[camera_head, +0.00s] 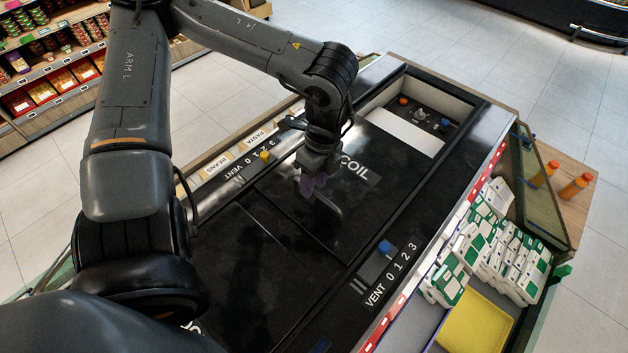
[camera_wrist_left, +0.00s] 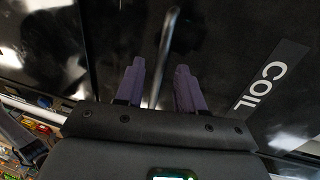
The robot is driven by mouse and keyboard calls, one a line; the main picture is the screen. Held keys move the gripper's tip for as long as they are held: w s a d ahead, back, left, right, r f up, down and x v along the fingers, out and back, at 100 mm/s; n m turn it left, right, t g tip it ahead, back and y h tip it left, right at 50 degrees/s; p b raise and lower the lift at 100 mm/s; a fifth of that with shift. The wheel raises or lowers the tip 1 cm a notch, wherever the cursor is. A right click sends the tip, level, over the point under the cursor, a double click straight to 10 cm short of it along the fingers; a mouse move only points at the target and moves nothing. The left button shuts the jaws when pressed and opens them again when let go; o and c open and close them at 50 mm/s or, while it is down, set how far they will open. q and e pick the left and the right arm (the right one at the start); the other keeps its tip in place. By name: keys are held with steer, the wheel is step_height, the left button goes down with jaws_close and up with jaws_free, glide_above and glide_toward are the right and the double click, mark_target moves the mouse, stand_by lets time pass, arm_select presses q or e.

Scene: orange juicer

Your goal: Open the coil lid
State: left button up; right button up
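The coil lid (camera_head: 375,175) is a glossy black panel with a white COIL label (camera_head: 355,168), and it lies flat in the counter. Its label also shows in the left wrist view (camera_wrist_left: 263,88). A shiny bar handle (camera_head: 330,205) stands on the black surface by my left gripper (camera_head: 313,186). In the left wrist view the two purple fingers (camera_wrist_left: 160,68) are apart, with the handle (camera_wrist_left: 165,45) showing between and beyond them. I cannot tell whether they touch it. My right gripper is not in view.
A yellow slider (camera_head: 265,155) and a blue slider (camera_head: 385,247) sit by the VENT scales on either side. An open bay (camera_head: 410,120) with knobs lies beyond the lid. Green-and-white cartons (camera_head: 490,245) and a yellow tray (camera_head: 476,325) stand at right.

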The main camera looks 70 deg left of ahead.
arm_select(q)
step_height(320, 180, up, 10)
steer(key=w, duration=0.1)
steer(key=shift+w+a+r+b, duration=0.15)
steer(key=shift+w+a+b, duration=0.2)
steer(key=shift+w+a, duration=0.1)
stand_by(0.3)
